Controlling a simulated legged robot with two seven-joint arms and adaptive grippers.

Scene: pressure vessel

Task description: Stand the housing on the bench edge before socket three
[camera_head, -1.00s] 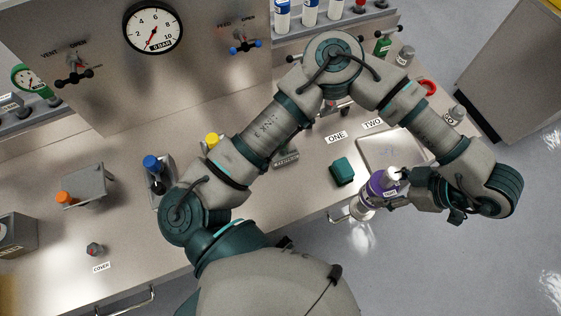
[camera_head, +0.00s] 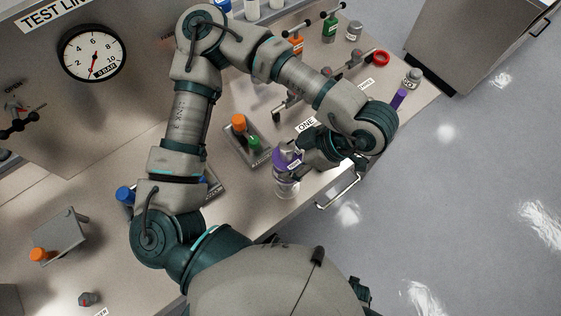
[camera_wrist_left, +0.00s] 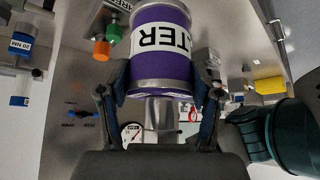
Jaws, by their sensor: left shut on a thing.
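The housing (camera_head: 287,174) is a purple cylinder with a white label and a clear or metallic lower end. My left gripper (camera_head: 308,152) is shut on it. In the head view it is upright or nearly so over the bench front, close to the edge; whether it touches the bench I cannot tell. In the left wrist view the housing (camera_wrist_left: 160,50) is between the two fingers, its label ending in "TER" upside down. The label ONE (camera_head: 306,124) is just behind the gripper. Socket three is not clearly identifiable; another label (camera_head: 365,85) is unreadable. My right gripper is not in view.
A tray (camera_head: 262,158) with orange and green cylinders lies left of the housing. A rail handle (camera_head: 340,192) sticks out from the bench front. A pressure gauge (camera_head: 92,53) is on the panel.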

